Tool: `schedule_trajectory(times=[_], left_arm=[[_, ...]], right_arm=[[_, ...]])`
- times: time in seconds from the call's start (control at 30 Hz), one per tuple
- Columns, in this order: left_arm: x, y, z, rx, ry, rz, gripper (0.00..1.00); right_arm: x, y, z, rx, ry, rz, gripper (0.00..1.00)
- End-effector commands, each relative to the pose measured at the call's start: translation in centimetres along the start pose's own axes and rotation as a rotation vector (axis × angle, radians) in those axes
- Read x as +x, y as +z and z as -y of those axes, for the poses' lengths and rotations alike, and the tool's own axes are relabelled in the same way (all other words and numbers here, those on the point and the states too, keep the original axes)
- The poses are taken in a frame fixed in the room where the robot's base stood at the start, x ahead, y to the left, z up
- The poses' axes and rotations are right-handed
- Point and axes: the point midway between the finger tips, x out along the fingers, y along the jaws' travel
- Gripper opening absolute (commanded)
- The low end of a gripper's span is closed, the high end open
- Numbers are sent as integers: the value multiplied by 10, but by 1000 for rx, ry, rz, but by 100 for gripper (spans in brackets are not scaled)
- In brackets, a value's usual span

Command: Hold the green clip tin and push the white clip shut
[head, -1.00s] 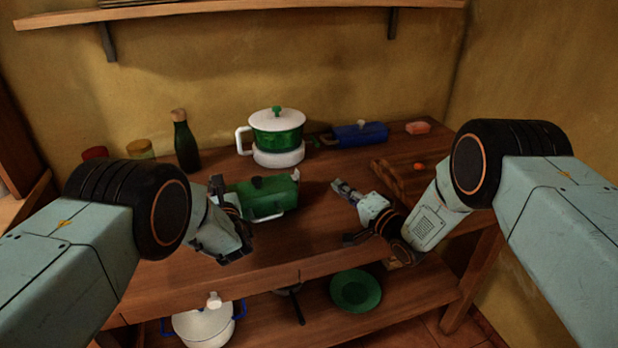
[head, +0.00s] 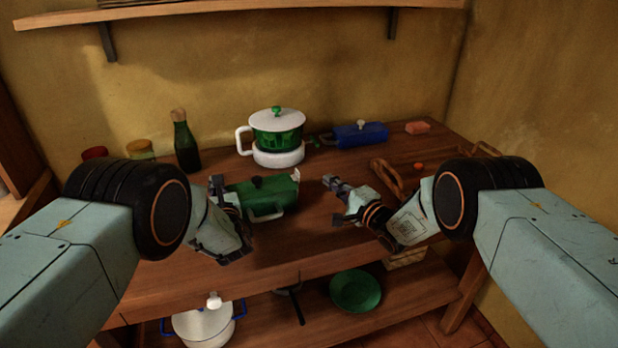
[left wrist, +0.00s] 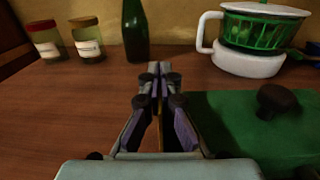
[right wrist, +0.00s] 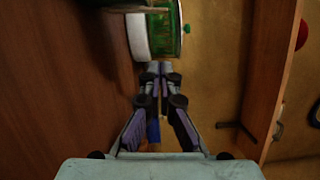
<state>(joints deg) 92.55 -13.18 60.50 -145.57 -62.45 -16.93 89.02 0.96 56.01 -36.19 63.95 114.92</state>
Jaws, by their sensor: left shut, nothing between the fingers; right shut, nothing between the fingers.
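The green clip tin (head: 270,200) stands on the counter, with a dark knob on its lid and a handle on its front. Its white clip (head: 296,175) sticks up at the right end, looking raised. My left gripper (head: 216,186) is shut and empty beside the tin's left end. In the left wrist view its closed fingertips (left wrist: 153,72) are left of the tin (left wrist: 245,125). My right gripper (head: 330,183) is shut and empty, a short way right of the clip. In the right wrist view its closed fingertips (right wrist: 160,72) show; I cannot make out the clip there.
A green and white pot (head: 276,138) stands behind the tin. A blue tin (head: 360,134), a pink block (head: 417,128) and a wooden rack (head: 388,178) are to the right. A dark bottle (head: 186,148) and jars (head: 141,149) are at back left. The front counter is clear.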

Motion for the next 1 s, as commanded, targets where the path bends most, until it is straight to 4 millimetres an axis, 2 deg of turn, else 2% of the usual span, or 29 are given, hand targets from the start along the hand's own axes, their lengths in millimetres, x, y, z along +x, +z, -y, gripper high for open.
schedule_trajectory(times=[0.2, 0.57, 0.8, 1.0], left_arm=[[0, 0, 0, 0, 0, 0, 0], [0, 0, 0, 0, 0, 0, 0], [0, 0, 0, 0, 0, 0, 0], [0, 0, 0, 0, 0, 0, 0]], right_arm=[[21, 0, 0, 0, -2, 1, 0], [41, 1, 0, 1, -1, 0, 0], [48, 28, 1, 2, 0, 1, 0], [50, 38, 0, 1, 0, 0, 0]])
